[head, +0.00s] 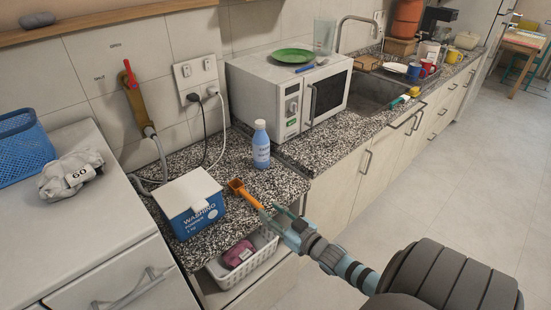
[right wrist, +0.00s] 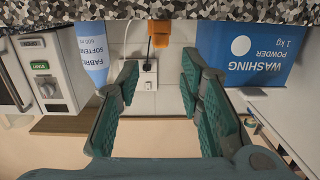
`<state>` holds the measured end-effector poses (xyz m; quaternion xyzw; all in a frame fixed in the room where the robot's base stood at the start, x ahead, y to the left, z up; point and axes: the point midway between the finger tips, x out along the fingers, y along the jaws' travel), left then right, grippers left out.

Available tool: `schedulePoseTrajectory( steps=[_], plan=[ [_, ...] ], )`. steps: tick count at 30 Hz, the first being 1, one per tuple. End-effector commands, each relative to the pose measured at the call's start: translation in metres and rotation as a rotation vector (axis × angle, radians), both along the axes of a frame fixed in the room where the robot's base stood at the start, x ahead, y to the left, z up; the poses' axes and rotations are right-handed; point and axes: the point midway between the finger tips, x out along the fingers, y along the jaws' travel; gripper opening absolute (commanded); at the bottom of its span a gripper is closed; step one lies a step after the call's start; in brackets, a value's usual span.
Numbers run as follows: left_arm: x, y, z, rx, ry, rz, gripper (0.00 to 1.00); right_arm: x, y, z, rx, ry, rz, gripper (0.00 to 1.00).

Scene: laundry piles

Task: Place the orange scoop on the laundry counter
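The orange scoop (head: 238,187) is at the speckled laundry counter (head: 225,222), near its front edge, between the washing powder box and the softener bottle. Its handle points toward my right gripper (head: 273,214). In the right wrist view, which is upside down, the scoop (right wrist: 158,33) shows beyond the fingertips, against the counter (right wrist: 225,10). My right gripper (right wrist: 160,72) is open, with nothing between its green pads. It is at the counter's front edge, apart from the scoop in the wrist view. My left gripper is not in view.
A blue and white washing powder box (head: 190,202) stands left of the scoop. A blue softener bottle (head: 261,145) stands behind it. A white basket (head: 243,260) sits below the counter edge. A microwave (head: 290,92) stands farther back.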

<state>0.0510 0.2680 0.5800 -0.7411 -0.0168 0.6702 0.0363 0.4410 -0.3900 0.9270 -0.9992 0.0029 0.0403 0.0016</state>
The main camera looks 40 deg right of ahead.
Motion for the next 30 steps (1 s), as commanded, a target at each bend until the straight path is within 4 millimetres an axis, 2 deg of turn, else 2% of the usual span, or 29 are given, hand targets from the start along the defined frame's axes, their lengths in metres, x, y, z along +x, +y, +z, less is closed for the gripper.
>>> schedulePoseTrajectory(
  steps=[1, 8, 10, 11, 14, 15, 17, 18, 20, 21, 24, 25, 27, 30],
  plan=[
    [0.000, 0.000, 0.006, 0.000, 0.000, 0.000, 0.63, -0.004, 0.000, 0.003, 0.000, 0.001, 0.000, 0.34],
    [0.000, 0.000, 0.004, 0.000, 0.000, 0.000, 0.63, -0.008, 0.000, -0.001, -0.001, 0.000, -0.001, 0.34],
    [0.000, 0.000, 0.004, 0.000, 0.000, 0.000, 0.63, -0.010, -0.001, -0.009, -0.003, 0.018, -0.008, 0.34],
    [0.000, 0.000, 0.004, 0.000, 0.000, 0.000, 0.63, -0.013, -0.001, -0.017, -0.004, 0.041, -0.016, 0.34],
    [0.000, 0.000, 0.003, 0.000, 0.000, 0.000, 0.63, -0.042, -0.003, -0.082, -0.018, 0.216, -0.069, 0.34],
    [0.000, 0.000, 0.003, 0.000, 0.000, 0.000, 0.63, -0.064, 0.000, -0.120, -0.029, 0.326, -0.094, 0.34],
    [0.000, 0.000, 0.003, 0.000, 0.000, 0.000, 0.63, -0.110, 0.009, -0.181, -0.042, 0.520, -0.122, 0.34],
    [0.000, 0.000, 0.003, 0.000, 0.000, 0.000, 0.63, -0.147, 0.020, -0.220, -0.050, 0.659, -0.132, 0.34],
    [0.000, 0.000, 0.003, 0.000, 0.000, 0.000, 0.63, -0.207, 0.041, -0.269, -0.060, 0.860, -0.129, 0.34],
    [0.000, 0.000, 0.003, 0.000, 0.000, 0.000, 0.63, -0.247, 0.057, -0.293, -0.065, 0.982, -0.117, 0.34],
    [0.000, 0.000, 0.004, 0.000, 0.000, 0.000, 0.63, -0.331, 0.094, -0.329, -0.073, 1.225, -0.073, 0.34],
    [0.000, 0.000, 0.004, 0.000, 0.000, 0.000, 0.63, -0.349, 0.103, -0.335, -0.074, 1.277, -0.060, 0.34],
    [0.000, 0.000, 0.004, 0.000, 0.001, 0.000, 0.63, -0.378, 0.116, -0.341, -0.076, 1.358, -0.036, 0.34],
    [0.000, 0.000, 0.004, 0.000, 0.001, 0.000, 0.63, -0.392, 0.123, -0.344, -0.079, 1.397, -0.023, 0.34]
  ],
)
